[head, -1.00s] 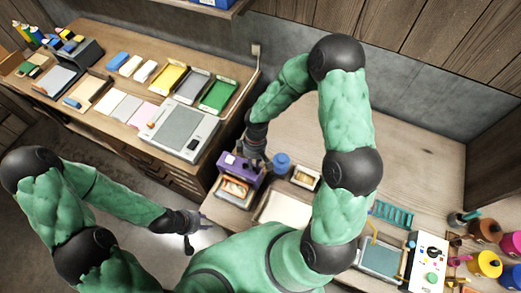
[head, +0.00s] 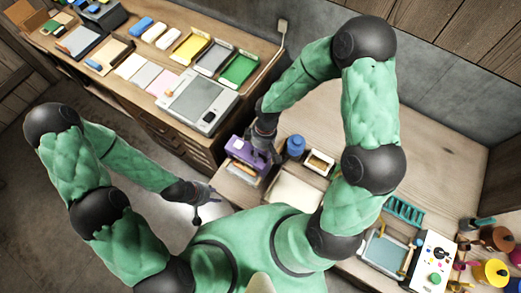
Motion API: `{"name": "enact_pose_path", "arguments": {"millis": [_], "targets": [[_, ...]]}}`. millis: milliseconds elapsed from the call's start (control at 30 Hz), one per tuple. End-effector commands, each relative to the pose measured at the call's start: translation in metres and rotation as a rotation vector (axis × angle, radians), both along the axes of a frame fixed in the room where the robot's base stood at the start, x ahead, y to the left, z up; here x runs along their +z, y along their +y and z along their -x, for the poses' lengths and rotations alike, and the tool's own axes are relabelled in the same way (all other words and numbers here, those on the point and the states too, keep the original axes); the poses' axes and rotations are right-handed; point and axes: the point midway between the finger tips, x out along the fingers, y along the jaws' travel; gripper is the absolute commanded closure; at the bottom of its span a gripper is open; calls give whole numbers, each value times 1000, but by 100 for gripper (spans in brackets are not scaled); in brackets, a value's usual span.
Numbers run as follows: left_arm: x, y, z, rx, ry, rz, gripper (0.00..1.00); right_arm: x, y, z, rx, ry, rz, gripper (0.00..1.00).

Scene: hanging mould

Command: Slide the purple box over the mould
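The purple box (head: 248,152) is at the left end of the right-hand bench, with small pale pieces showing at its top. A tan, framed piece (head: 242,171), which may be the mould, shows at its near side and is mostly hidden by the box. My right gripper (head: 262,153) is at the right end of the purple box, close against it. Its fingers are too small and covered to tell whether they grip it. My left gripper (head: 206,207) is empty, with its fingers apart, in front of the bench and clear of the box.
A blue jar (head: 295,146) and a small framed tray (head: 319,162) stand right of the box. A pale board (head: 295,190) lies nearer. The left bench holds a grey device (head: 198,100) and several trays. The back of the right bench is bare.

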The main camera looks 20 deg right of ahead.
Motion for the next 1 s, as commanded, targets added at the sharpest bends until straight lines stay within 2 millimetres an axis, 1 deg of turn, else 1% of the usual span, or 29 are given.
{"name": "enact_pose_path", "arguments": {"millis": [233, 367, 467, 700, 800, 900, 1000], "targets": [[0, 0, 0, 0, 0, 0, 60, 2, -1, -1, 0, -2, 1, 55], [0, 0, 0, 0, 0, 0, 60, 14, -3, -4, 0, -6, 2, 55], [0, 0, 0, 0, 0, 0, 60, 30, -5, -6, 0, -7, 0, 55], [0, 0, 0, 0, 0, 0, 60, 77, -12, -12, -1, -6, 0, 55], [0, 0, 0, 0, 0, 0, 60, 93, -14, -13, 0, -5, 0, 55], [0, 0, 0, 0, 0, 0, 60, 105, -16, -15, 0, -2, -1, 55], [0, 0, 0, 0, 0, 0, 60, 113, -17, -15, 1, -2, 0, 55]]}}
